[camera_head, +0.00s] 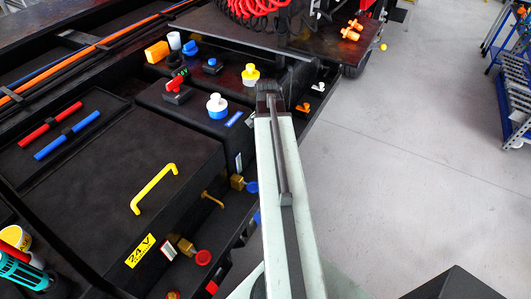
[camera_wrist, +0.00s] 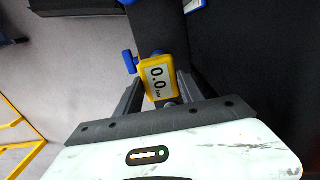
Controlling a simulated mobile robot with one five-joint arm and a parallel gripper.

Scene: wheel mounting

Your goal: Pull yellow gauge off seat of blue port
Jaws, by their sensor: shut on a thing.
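The yellow gauge (camera_wrist: 147,80) shows in the wrist view with a display reading 0.0 bar. My gripper (camera_wrist: 159,85) has a dark finger on each side of it and is shut on it. A blue T-shaped part (camera_wrist: 128,62) sticks out just left of the gauge. A little blue shows behind the gauge's top edge; whether that is the port, and whether the gauge is still seated on it, I cannot tell. In the head view my arm covers the gripper and gauge.
The black machine (camera_head: 95,180) fills the left of the head view, with a yellow handle (camera_head: 153,189), a white-and-blue knob (camera_head: 217,106) and a yellow-and-white knob (camera_head: 250,75) on top. Open grey floor (camera_head: 410,150) lies right. A blue cart (camera_head: 510,90) stands far right.

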